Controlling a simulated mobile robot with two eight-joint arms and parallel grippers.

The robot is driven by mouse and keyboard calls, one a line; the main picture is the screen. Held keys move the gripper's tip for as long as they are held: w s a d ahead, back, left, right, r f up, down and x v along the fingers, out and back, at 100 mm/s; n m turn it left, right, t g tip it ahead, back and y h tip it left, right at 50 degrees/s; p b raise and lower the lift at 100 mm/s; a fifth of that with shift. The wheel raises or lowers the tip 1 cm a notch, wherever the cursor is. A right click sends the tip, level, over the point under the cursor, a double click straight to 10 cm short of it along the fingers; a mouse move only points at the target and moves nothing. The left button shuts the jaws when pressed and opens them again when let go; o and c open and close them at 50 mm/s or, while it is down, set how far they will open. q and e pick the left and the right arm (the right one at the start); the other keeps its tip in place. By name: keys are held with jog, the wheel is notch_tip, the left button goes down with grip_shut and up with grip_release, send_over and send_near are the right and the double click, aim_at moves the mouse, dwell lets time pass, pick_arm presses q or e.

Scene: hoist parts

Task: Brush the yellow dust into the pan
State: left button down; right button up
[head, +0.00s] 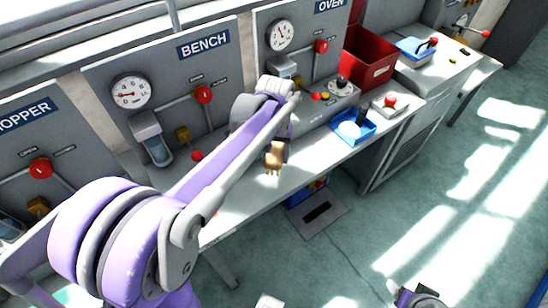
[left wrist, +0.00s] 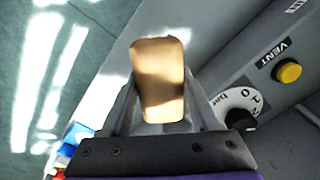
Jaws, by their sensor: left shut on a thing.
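My left gripper (head: 278,141) is shut on a tan brush (head: 275,158), held over the front part of the long bench. The brush's tan block (left wrist: 158,85) fills the middle of the left wrist view between the fingers. A blue pan-like tray (head: 369,133) with a pale round thing in it and a dark upright part sits on the bench, to the right of the brush and apart from it. I cannot make out yellow dust on the bench near the brush. A grey part at the lower right edge may be my right arm; its fingers cannot be made out.
A red bin (head: 368,60) stands behind the blue tray. A small grey box with a red knob (head: 390,102) is beside it. A second blue-topped container (head: 412,50) and a small yellow spot (head: 452,61) are on the far counter. Panels with levers line the bench's back.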

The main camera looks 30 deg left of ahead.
pick_arm(q)
jog(key=shift+r+p, duration=0.6)
jog(key=shift+r, duration=0.65)
jog(key=shift+w+d+f, duration=0.1)
jog(key=shift+f, duration=0.05)
